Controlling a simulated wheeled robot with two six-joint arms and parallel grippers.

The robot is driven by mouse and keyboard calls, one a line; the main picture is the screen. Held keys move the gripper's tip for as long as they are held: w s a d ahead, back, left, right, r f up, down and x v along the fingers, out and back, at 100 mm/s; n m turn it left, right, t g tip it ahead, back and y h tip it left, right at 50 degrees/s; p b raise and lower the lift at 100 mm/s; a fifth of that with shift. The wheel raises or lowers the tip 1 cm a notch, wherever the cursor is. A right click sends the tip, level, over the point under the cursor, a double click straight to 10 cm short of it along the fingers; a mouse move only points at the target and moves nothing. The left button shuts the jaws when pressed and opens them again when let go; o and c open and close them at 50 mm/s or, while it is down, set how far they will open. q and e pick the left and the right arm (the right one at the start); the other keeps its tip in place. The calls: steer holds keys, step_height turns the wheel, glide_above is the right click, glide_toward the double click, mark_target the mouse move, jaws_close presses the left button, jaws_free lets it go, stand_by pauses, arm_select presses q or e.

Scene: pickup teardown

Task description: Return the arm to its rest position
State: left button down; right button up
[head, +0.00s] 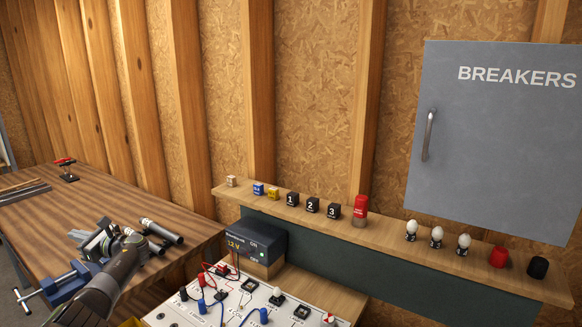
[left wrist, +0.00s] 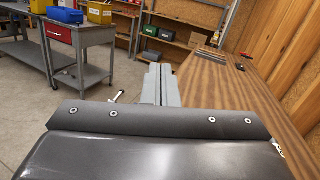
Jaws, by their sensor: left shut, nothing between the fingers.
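My left gripper (head: 98,240) is at the lower left of the head view, over the near end of the wooden workbench and close to the blue vise (head: 65,285). My dark forearm comes up from the bottom edge. In the left wrist view the two light grey fingers (left wrist: 160,84) lie side by side, shut and empty. They point along the bench. My right gripper is not in view.
Two dark and silver cylinders (head: 161,231) are beside the left gripper. The workbench (head: 165,200) is mostly bare beyond. A control panel (head: 262,304), a 12 V box (head: 256,240) and a shelf (head: 390,236) with small items stand right. A breaker cabinet (head: 495,140) hangs above.

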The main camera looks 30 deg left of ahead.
arm_select(q)
steer(key=s+a+f+n+t+h, duration=0.25)
steer(key=s+f, duration=0.45)
steer(key=f, duration=0.4)
steer(key=s+a+f+n+t+h, duration=0.1)
steer(key=s+f+t+h, duration=0.15)
steer(key=s+f, duration=0.6)
steer(key=s+d+f+n+t+h, duration=0.3)
steer(key=s+f+n, duration=0.4)
steer(key=s+f, duration=0.6)
steer(key=s+d+f+n+g+h, duration=0.1)
steer(key=s+d+f+h, duration=0.15)
steer(key=d+f, duration=0.9)
steer(key=s+d+f+n+h, duration=0.1)
steer(key=d+f+h, duration=0.2)
steer(key=d+f, duration=0.9)
steer(key=d+f+h+b, duration=0.2)
steer(key=d+f, duration=0.3)
steer(key=d, duration=1.1)
steer(key=d+f+n+h+b, duration=0.1)
steer(key=d+f+b, duration=0.2)
steer(key=d, duration=1.3)
step_height(320, 180, down, 3)
steer(key=shift+s+r+h, duration=0.1)
steer(key=shift+s+h, duration=0.25)
